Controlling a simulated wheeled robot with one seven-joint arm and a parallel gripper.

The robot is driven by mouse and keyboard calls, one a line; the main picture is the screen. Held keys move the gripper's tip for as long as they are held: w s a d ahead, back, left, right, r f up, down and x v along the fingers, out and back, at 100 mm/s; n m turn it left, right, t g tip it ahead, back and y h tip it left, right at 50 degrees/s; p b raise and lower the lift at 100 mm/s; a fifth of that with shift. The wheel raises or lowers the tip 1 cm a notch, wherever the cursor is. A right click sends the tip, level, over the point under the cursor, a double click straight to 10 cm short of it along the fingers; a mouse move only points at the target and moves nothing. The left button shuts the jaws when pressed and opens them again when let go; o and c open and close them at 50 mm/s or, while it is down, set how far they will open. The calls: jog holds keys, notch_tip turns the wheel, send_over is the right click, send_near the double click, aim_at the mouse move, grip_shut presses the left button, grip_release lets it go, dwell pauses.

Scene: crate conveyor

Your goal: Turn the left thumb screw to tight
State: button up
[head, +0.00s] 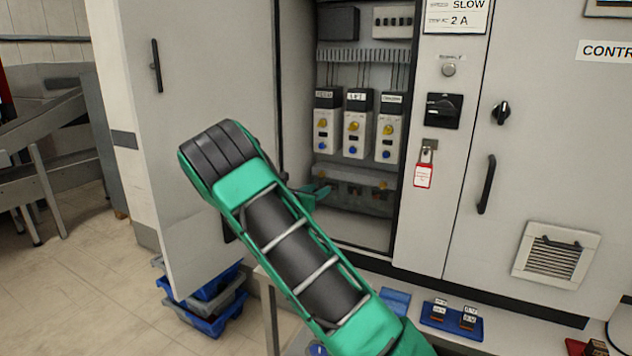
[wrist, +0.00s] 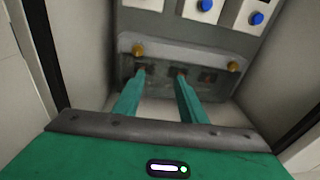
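The left thumb screw (wrist: 138,50) is a brass knob at the upper left of a grey cover plate (wrist: 190,52) in the wrist view. A matching right thumb screw (wrist: 233,66) sits at the plate's right; it also shows in the head view (head: 382,185). My gripper (wrist: 160,73) has two green fingers with a clear gap between them and nothing in it. Its tips appear just below and right of the left screw, apart from it. In the head view my gripper (head: 318,192) reaches into the open cabinet, and my arm covers part of the area.
Three modules with yellow and blue knobs (head: 354,127) stand above the plate. The cabinet's open door (head: 200,60) is left and its side walls are close around my gripper. A blue tray (head: 450,320) with small parts lies on a surface below.

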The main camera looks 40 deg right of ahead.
aim_at(320, 175)
jog(key=w+a+n+t, duration=0.2)
jog(key=w+a+n, duration=0.1)
jog(key=w, duration=0.1)
jog(key=x, duration=1)
jog(key=shift+s+d+r, duration=0.15)
jog(key=shift+d+r, duration=0.1)
jog(key=shift+d, duration=0.2)
grip_shut()
